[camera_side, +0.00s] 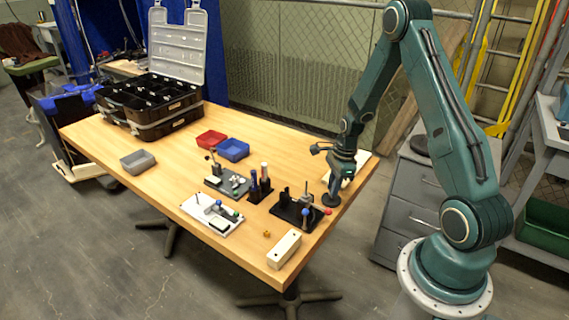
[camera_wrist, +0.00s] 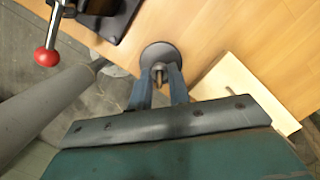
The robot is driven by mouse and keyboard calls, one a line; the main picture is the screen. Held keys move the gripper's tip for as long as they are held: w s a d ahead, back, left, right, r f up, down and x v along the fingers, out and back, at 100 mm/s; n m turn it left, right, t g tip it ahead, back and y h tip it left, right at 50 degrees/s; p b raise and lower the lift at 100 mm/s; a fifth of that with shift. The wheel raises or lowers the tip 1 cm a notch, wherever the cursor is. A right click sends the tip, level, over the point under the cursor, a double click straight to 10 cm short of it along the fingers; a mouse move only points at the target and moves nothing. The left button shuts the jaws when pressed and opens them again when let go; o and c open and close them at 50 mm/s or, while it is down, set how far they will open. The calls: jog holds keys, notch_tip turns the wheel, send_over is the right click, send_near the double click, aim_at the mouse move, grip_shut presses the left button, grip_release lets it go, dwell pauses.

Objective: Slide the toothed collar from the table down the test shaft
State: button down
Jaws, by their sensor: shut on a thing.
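My gripper (camera_wrist: 159,76) points down over a round dark disc (camera_wrist: 160,50) near the table's right edge; the disc also shows in the side view (camera_side: 331,200). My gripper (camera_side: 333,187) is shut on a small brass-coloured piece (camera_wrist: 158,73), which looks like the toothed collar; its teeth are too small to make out. A short post, apparently the test shaft (camera_wrist: 158,66), rises at the disc's middle. The collar seems in line with it, but I cannot tell whether it is around the shaft or above it. The fingers hide most of the shaft in the side view.
A black fixture (camera_side: 283,209) with a red-knobbed lever (camera_wrist: 46,57) stands close by on the left. A pale board (camera_wrist: 232,78) lies on the other side. A small orange-yellow part (camera_side: 267,234) and a pale block (camera_side: 284,249) lie towards the front edge.

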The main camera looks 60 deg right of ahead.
jog(key=shift+f, duration=0.9)
dwell(0.7)
jog(key=c, duration=1.2)
grip_release()
jog(key=shift+c, duration=0.2)
jog(key=shift+r, duration=0.15)
notch_tip(320, 180, up, 13)
jog(key=s+d, duration=0.1)
jog(key=shift+s+d+r, duration=0.2)
jog(key=shift+d, duration=0.05)
jog(key=shift+r, duration=0.15)
notch_tip(320, 180, up, 4)
jog(key=shift+f, duration=0.2)
